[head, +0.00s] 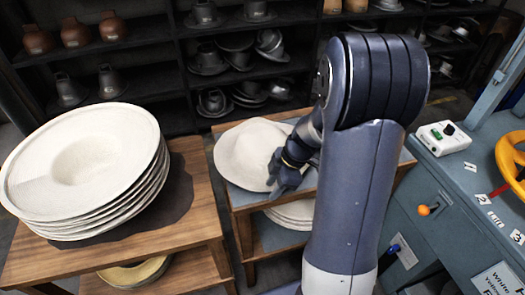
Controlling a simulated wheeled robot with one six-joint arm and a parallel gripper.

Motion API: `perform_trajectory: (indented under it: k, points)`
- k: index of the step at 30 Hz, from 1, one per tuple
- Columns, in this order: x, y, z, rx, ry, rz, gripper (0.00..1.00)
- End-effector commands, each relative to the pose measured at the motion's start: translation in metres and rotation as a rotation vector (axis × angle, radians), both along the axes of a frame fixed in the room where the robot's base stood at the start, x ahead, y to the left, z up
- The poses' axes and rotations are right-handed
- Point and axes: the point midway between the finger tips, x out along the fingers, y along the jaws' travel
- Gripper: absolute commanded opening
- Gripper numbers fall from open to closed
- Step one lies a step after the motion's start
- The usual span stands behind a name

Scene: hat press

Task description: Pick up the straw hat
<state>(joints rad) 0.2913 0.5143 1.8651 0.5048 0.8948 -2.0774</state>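A cream, wide-brimmed hat (240,150) lies on the small wooden table with a blue-grey top in the middle. My gripper (280,180) is over the right front part of its brim in the picture. The fingers point down to the left; whether they touch or pinch the brim I cannot tell. My arm hides what lies to the right of the hat. A pale yellow, straw-coloured hat-like piece (130,275) lies on the lower shelf of the left table, partly hidden. I cannot tell for sure which one is the straw hat.
A stack of white hat shapes (85,165) stands on the left wooden table (190,225). More pale brims (292,213) lie under the middle tabletop. A blue machine with a yellow wheel (512,160) and a white switch box (443,138) stands right. Dark shelves (170,90) with hat forms stand behind.

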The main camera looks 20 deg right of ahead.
Motion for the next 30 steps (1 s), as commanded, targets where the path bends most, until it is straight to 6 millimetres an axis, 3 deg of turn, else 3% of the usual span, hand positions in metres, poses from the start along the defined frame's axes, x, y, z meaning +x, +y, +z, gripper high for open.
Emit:
perform_trajectory:
  k: [7,20,30]
  points:
    - [0.0002,0.001,-0.0021,0.0,-0.001,0.0,0.36]
    - [0.0002,0.0007,-0.0018,0.0,-0.001,0.0,0.0]
    - [0.0004,0.0007,-0.0016,0.0,-0.001,0.0,0.0]
